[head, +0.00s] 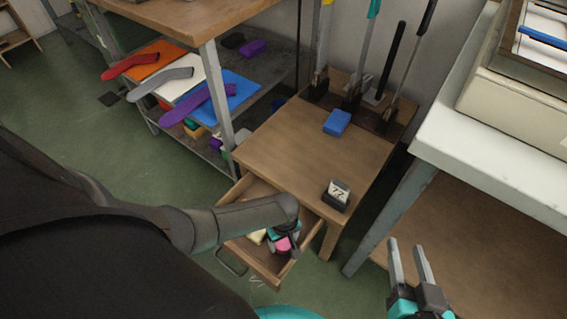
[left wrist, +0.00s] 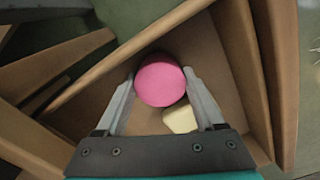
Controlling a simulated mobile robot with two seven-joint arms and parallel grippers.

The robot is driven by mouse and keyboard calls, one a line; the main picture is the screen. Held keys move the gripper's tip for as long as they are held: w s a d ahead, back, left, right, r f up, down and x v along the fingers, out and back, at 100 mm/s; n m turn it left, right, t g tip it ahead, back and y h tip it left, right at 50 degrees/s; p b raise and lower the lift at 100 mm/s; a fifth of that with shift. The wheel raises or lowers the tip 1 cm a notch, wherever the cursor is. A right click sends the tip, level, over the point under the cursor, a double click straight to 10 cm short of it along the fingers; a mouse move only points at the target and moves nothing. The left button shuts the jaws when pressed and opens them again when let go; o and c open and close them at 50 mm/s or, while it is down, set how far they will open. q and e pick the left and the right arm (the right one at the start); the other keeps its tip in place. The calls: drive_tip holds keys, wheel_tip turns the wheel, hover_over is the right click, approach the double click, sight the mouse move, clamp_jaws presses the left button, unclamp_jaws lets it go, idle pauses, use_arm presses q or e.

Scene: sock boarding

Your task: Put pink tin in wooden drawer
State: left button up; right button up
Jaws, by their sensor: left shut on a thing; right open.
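The pink tin (head: 283,244) is at my left gripper (head: 284,236), low over the open wooden drawer (head: 262,262). In the left wrist view the round pink tin (left wrist: 160,80) sits between the two fingers of my left gripper (left wrist: 160,85), which is shut on it. The drawer's wooden walls (left wrist: 205,45) surround the tin there. Whether the tin touches the drawer floor I cannot tell. My right gripper (head: 410,264) is open and empty at the lower right, apart from the drawer.
A pale yellow block (left wrist: 180,120) lies in the drawer beside the tin. A white bench (head: 480,170) stands at the right.

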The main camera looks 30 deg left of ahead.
use_arm(q)
drive_tip(key=shift+f, duration=0.15)
drive_tip(key=o, duration=1.4)
